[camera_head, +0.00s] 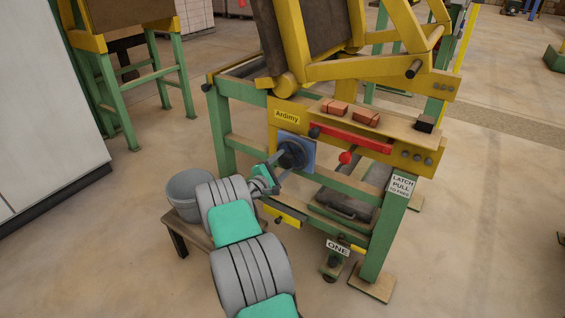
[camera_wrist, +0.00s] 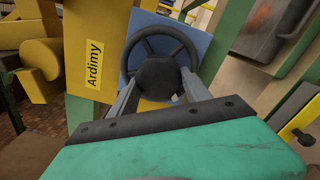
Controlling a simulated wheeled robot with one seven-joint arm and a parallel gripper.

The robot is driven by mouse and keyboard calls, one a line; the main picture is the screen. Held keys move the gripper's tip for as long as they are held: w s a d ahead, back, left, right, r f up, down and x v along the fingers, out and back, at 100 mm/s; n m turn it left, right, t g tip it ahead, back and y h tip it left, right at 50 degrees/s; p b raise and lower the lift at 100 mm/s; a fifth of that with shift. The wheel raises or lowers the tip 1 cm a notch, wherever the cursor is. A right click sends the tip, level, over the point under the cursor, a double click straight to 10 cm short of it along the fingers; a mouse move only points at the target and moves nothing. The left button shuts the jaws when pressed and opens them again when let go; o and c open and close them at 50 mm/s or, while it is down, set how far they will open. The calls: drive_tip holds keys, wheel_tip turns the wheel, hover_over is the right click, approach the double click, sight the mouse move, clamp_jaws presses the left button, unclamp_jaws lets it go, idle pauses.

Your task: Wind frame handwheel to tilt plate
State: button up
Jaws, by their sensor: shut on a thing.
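The handwheel (camera_wrist: 181,42) is a black spoked wheel with a thick dark hub, in front of a blue square plate on the yellow frame. In the head view the handwheel (camera_head: 292,153) is partly covered by my gripper. My gripper (camera_wrist: 161,88) is shut on the hub area of the wheel, with a grey finger on each side. In the head view my gripper (camera_head: 281,165) reaches the wheel from the lower left. A large dark plate (camera_head: 322,25) held by yellow arms stands steeply tilted above the frame; its top is cut off.
A red ball knob (camera_head: 346,157) and red bar (camera_head: 350,139) are right of the wheel. Orange blocks (camera_head: 335,107) lie on the ledge above. A grey bucket (camera_head: 187,190) on a low wooden stool is beside my arm. Open floor lies to the right.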

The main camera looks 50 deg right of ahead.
drive_tip(key=n, duration=0.3)
drive_tip(key=shift+s+n+p, duration=0.1)
drive_tip(key=shift+n+p, duration=0.3)
drive_tip(key=n, duration=0.3)
drive_tip(key=shift+f+n+p, duration=0.1)
drive_tip(key=shift+n+p, duration=0.2)
drive_tip(key=shift+p, duration=0.1)
drive_tip(key=n, duration=0.2)
drive_tip(key=n+p, duration=0.1)
drive_tip(key=n, duration=0.3)
drive_tip(key=shift+s+n, duration=0.25)
drive_tip(key=shift+n, duration=0.05)
idle(0.9)
drive_tip(key=o, duration=1.4)
drive_tip(key=shift+c, duration=0.2)
drive_tip(key=a+p, duration=0.1)
drive_tip(key=a, duration=0.6)
drive_tip(key=shift+s+a, duration=0.35)
drive_tip(key=shift+a, duration=0.05)
